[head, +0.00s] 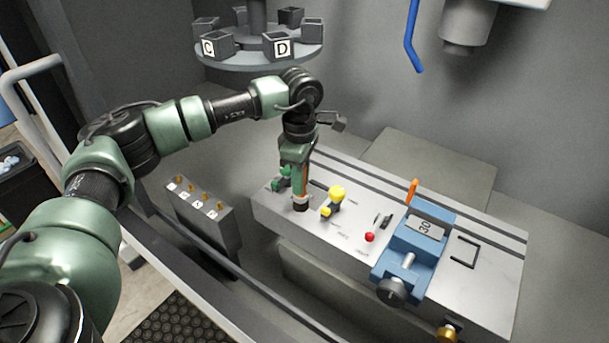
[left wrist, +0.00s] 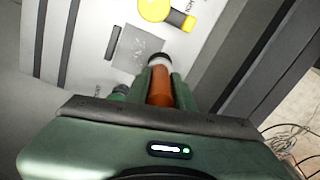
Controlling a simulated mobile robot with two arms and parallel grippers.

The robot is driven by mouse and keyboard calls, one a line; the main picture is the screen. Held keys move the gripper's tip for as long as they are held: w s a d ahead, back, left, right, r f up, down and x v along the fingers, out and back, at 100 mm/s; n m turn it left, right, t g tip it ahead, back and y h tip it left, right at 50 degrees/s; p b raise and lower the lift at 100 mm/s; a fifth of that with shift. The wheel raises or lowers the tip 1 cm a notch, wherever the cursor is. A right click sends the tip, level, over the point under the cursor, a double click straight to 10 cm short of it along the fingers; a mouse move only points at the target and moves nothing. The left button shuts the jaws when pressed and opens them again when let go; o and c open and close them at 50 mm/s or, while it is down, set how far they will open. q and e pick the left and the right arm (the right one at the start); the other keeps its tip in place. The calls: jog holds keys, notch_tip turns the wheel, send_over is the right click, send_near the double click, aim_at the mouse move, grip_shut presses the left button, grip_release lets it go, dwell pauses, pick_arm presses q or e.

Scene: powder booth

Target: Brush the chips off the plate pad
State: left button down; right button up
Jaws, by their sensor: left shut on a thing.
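My left gripper (head: 297,183) points down over the left end of the grey machine table. It is shut on an orange-handled brush (left wrist: 161,88), which has a pale band and a dark tip. The brush also shows at the gripper in the head view (head: 305,185), tip down at the table; I cannot tell whether it touches. A dark grey square pad (left wrist: 136,47) lies just beside the brush tip in the left wrist view. In the head view the gripper largely hides that area. My right gripper is not in view.
A yellow-knobbed part (head: 334,200) stands close right of the gripper. Farther right are a red ball (head: 369,237) and a blue vise (head: 425,245) marked 30 with an orange handle (head: 412,191). A carousel (head: 262,55) of lettered bins hangs behind. A grey block (head: 203,218) stands left.

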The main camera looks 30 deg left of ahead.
pick_arm(q)
jog(key=shift+f, duration=0.1)
jog(key=shift+w+r+p, duration=0.1)
jog(key=shift+r+p, duration=0.3)
jog(key=shift+r, duration=0.15)
jog(key=shift+r+p, duration=1.2)
jog(key=shift+r, duration=1.3)
jog(key=shift+r+p, duration=0.8)
jog(key=shift+r, duration=0.75)
jog(key=shift+f, duration=0.1)
jog(key=shift+f+b, duration=2.65)
jog(key=shift+f, duration=0.75)
jog(key=shift+f+b, duration=0.75)
jog(key=shift+f, duration=0.3)
